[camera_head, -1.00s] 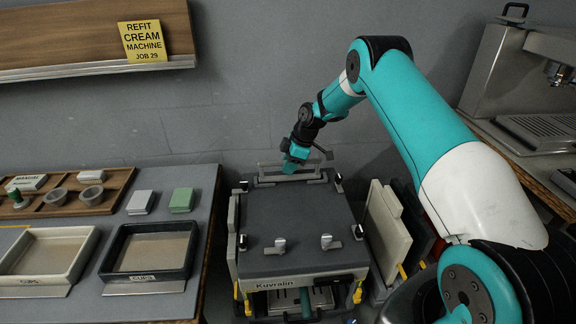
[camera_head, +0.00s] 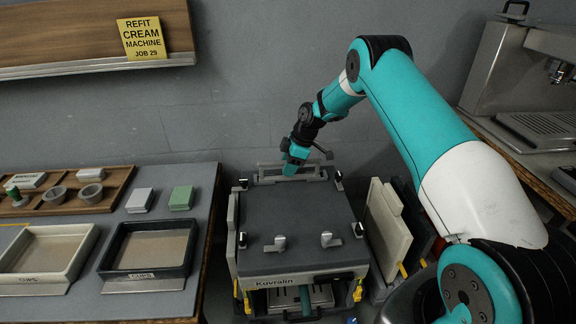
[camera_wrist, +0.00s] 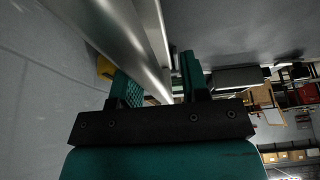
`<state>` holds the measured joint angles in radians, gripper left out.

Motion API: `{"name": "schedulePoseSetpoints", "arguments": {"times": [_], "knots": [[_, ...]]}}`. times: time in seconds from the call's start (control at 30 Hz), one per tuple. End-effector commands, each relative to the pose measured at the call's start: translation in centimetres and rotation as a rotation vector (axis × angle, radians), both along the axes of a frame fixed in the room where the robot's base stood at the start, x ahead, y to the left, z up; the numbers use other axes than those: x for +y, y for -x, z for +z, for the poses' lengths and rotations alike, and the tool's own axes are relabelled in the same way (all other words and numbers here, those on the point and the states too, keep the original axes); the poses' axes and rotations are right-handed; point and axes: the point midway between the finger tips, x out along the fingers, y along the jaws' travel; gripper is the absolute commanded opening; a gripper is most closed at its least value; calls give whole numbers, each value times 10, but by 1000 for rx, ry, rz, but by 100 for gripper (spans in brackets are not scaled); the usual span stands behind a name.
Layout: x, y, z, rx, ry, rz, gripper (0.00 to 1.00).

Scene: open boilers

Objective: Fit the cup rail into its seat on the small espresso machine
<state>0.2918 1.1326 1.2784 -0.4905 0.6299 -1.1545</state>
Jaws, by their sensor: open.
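The small espresso machine (camera_head: 295,222), dark grey on top and marked Kuvralin, stands on the floor area between the benches. The grey cup rail (camera_head: 310,172) lies along its back edge, low at the top. Whether it is fully down in its seat I cannot tell. My gripper (camera_head: 291,168) is at the rail's left-middle part, covering some of it. In the wrist view my gripper (camera_wrist: 157,88) is open, with a finger on either side of the rail's pale metal bar (camera_wrist: 150,60). The seat itself is hidden.
A bench with a black tray (camera_head: 120,270), a pale tray (camera_head: 92,250) and small parts is at left. Pale and dark panels (camera_head: 387,222) stand right of the machine. A larger machine (camera_head: 510,75) is at far right. A wall shelf (camera_head: 70,35) hangs at upper left.

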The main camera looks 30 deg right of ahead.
Motion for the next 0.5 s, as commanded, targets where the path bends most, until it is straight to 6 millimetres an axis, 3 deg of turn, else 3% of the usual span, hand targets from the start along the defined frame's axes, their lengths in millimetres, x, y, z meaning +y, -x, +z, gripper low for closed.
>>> {"name": "schedulePoseSetpoints", "arguments": {"times": [0.17,0.5], "knots": [[-9,0,20,-12,3,-4,47],[-39,14,97,-9,4,-3,47]]}}
